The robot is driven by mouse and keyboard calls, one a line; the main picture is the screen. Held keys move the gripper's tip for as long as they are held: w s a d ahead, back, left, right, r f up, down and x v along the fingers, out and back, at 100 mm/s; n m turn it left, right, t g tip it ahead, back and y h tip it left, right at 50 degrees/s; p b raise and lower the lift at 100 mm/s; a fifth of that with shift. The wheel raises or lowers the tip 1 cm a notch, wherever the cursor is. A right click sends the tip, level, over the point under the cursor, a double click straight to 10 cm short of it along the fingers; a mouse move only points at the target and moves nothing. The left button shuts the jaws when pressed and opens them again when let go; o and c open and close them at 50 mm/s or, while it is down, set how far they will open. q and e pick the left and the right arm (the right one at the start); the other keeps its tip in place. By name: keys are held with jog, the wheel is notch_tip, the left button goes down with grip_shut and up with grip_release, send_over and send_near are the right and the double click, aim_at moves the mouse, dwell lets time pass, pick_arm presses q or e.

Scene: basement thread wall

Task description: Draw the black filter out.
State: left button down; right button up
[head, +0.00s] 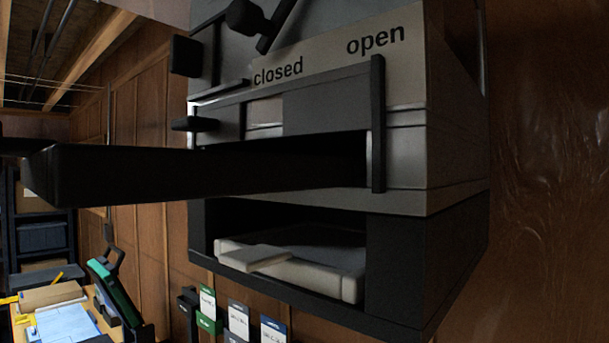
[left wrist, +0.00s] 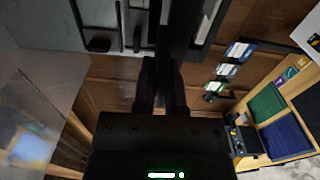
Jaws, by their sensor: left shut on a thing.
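The black filter (head: 130,173) is a long flat black slab. It sticks far out of the upper slot of a grey and black housing (head: 455,150), towards the left of the head view. Its inner end lies in or at the dark slot; I cannot tell how much is still inside. In the left wrist view my left gripper (left wrist: 160,78) is shut on the end of the black filter (left wrist: 177,30). In the head view the gripper is not clearly seen at the dark left edge. My right gripper is not in view.
A white tabbed piece (head: 310,275) sits in the housing's lower slot. A dark upright bar (head: 378,125) stands under the "open" label (head: 375,40). Below left are small card holders (head: 238,318) and a cluttered table with papers (head: 65,325). Wood panelling (head: 550,180) lies right.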

pick_arm(q)
jog(key=shift+s+a, duration=0.3)
jog(key=shift+s, duration=0.15)
jog(key=s+a+r, duration=0.1)
jog(key=s+a+r+p, duration=0.1)
jog(key=s, duration=0.1)
jog(key=shift+a, duration=0.2)
